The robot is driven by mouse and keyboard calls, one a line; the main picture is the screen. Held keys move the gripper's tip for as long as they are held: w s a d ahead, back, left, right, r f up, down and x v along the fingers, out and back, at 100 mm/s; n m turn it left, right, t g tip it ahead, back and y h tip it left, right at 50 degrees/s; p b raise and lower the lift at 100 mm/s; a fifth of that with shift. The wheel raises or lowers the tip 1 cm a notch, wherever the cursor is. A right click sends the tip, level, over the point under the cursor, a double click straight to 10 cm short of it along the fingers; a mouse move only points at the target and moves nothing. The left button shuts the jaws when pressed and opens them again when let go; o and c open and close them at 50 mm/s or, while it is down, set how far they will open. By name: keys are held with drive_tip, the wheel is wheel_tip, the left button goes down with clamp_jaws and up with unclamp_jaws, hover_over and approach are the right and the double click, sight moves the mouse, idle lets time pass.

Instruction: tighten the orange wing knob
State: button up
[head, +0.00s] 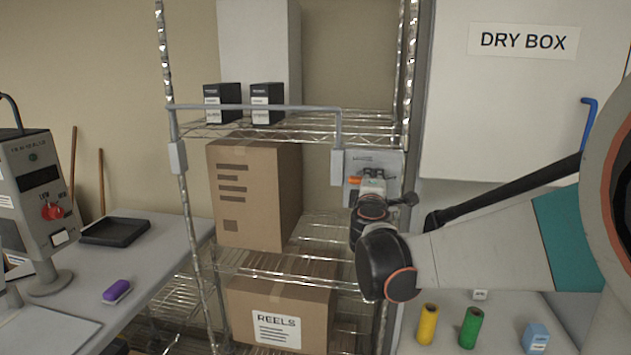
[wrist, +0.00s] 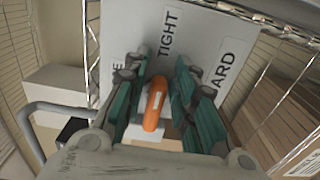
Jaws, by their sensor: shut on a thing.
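The orange wing knob (wrist: 155,103) stands between the two green-sided fingers of my gripper (wrist: 160,85) in the wrist view. My gripper is shut on it. The knob's wing runs roughly up and down in that view, tilted slightly. Behind it is a pale panel (wrist: 208,28) with the label TIGHT just above the knob and parts of other labels at the sides. In the head view an orange bit of the knob (head: 354,180) shows at the grey box (head: 392,160) on the wire rack. My gripper (head: 372,176) covers most of the rest.
The wire shelf rack (head: 300,225) holds a tall carton (head: 235,190) left of my gripper and a REELS box (head: 280,315) below. A grey pipe (head: 255,106) runs to the grey box.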

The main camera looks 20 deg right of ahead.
drive_tip(key=o, duration=0.8)
drive_tip(key=shift+r, duration=0.1)
